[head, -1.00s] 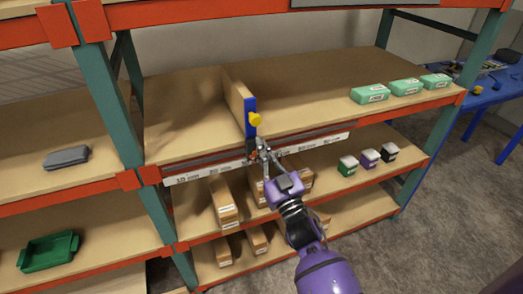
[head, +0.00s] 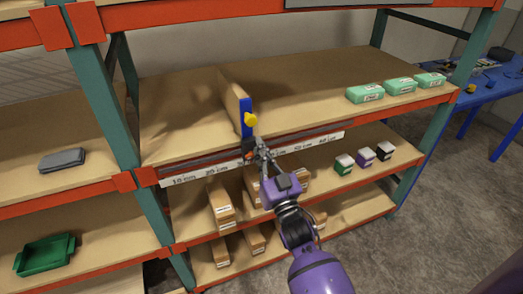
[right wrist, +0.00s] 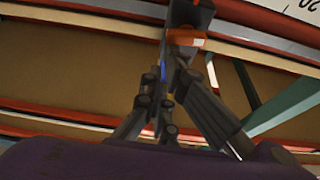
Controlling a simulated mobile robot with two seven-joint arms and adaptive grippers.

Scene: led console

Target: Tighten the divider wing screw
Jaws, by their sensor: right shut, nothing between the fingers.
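The divider (head: 231,93) is a tan upright board on the middle shelf, with a blue front edge (head: 247,129). The yellow wing screw (head: 250,119) sits on that blue edge. My right gripper (head: 257,149) is shut and empty, just below the screw and apart from it in the head view, in front of the shelf's front rail. A small dark and orange piece shows by its fingertips, also in the right wrist view (right wrist: 187,42). I cannot tell whether the fingers touch it. My left gripper is not in view.
A white scale strip (head: 215,169) runs along the shelf front. Several cartons (head: 222,207) and three small boxes (head: 366,156) stand on the shelf below. Three green boxes (head: 401,86) lie at the right. A teal post (head: 111,97) stands left.

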